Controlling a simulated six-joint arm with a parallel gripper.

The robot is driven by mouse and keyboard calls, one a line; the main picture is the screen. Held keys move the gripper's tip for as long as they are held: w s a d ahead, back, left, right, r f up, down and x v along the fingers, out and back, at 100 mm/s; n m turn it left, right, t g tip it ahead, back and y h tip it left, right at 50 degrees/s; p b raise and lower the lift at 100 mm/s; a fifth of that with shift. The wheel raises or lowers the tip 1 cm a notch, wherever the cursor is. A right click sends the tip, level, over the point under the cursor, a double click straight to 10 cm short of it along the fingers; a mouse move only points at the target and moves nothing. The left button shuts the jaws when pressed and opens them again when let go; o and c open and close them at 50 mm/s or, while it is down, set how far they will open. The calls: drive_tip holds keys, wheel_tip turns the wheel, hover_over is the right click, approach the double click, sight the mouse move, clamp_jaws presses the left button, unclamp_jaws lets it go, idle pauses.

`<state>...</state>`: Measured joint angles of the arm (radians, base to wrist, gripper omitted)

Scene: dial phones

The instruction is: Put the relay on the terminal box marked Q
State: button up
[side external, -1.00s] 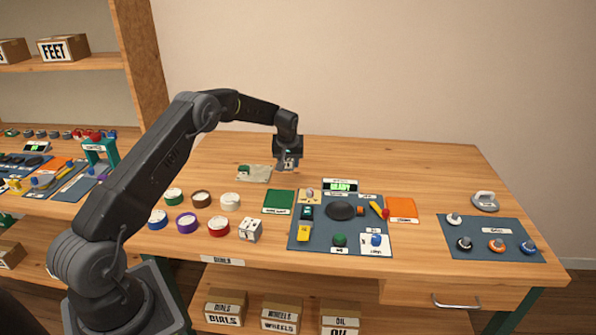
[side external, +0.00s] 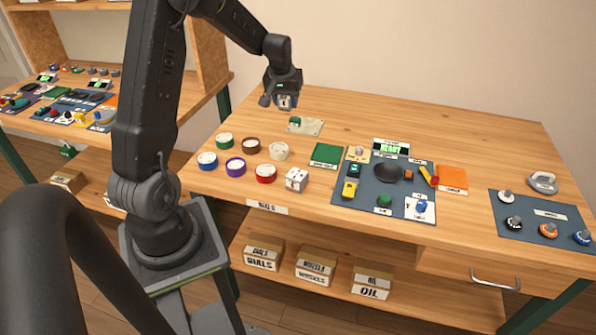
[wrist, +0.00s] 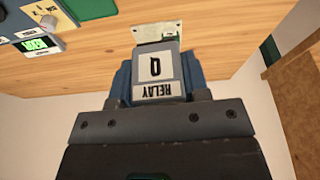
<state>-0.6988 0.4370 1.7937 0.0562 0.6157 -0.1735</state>
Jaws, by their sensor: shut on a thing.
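My gripper (side external: 284,103) is shut on the relay (wrist: 160,72), a grey block with white labels reading RELAY and Q, upside down in the wrist view. The relay sits between the blue-grey fingers and is small in the side view. My gripper is above the back left of the table, behind a pale plate (side external: 309,127) that carries a small green block (side external: 295,121). The plate also shows past the relay in the wrist view (wrist: 150,32). A white cube with dark marks (side external: 297,180) stands near the front edge; its marks are too small to read. I cannot make out a terminal box marked Q.
Several round coloured dials, including a purple one (side external: 236,166), lie at front left. A dark blue panel (side external: 345,204) with a READY display (side external: 391,147) is mid-table, between green (side external: 326,154) and orange (side external: 453,178) squares. Another panel (side external: 510,205) holds knobs at right. The back right is clear.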

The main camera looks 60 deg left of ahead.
drive_tip(key=s+d, duration=0.7)
drive_tip(key=s, duration=0.6)
hover_over(298, 171)
drive_tip(key=shift+m, duration=0.3)
drive_tip(key=f, duration=0.6)
drive_tip(key=shift+s+d+f, duration=0.3)
drive_tip(key=shift+d+f, duration=0.05)
drive_tip(key=shift+f, duration=2)
drive_tip(key=shift+f, duration=0.1)
drive_tip(key=o, duration=1)
drive_tip(key=shift+c, duration=0.2)
